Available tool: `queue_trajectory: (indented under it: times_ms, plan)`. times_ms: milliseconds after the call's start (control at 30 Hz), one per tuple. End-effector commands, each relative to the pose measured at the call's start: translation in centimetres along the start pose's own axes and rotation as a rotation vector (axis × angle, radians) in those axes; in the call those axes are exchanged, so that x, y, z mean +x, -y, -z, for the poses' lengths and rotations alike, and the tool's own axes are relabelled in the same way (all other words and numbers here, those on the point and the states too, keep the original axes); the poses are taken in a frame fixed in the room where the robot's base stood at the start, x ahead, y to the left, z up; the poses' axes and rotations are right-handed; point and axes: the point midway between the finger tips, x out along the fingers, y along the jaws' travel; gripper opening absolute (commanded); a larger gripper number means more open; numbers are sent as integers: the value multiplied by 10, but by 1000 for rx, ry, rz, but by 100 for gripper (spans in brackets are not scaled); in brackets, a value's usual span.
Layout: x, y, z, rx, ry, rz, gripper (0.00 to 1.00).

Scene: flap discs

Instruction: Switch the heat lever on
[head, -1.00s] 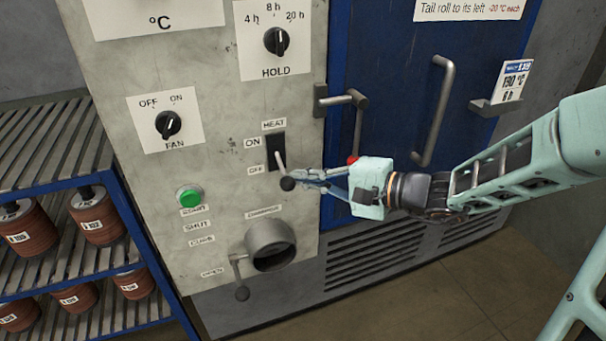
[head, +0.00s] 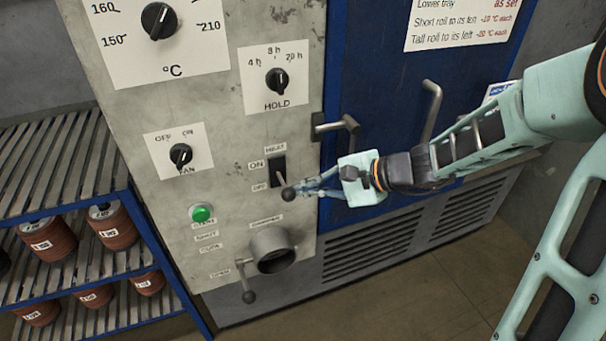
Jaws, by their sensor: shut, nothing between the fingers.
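The heat lever (head: 281,180) sits in a dark slot on the grey control panel (head: 225,125), between an ON label above and an OFF label below. It points down toward OFF and ends in a dark ball knob (head: 288,194). My gripper (head: 299,192) comes in from the right, with its fingers shut and empty. The fingertips are right beside the knob at its right side. I cannot tell whether they touch it.
The hold dial (head: 277,82) and fan dial (head: 181,157) are above and left. A green button (head: 202,213) and a damper pipe (head: 272,250) are below. The blue oven door (head: 385,70) with its handle (head: 430,110) is at right. A blue rack (head: 128,215) holds rolls at left.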

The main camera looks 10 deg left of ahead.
Motion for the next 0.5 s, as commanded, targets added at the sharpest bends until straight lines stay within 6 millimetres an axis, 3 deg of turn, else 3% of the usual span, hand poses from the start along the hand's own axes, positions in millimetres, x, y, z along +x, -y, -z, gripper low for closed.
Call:
queue_trajectory:
  times_ms: [100,500]
  plan:
    - [-6,13,-8,44,6,-61,0]
    - [-7,14,-7,159,3,-206,0]
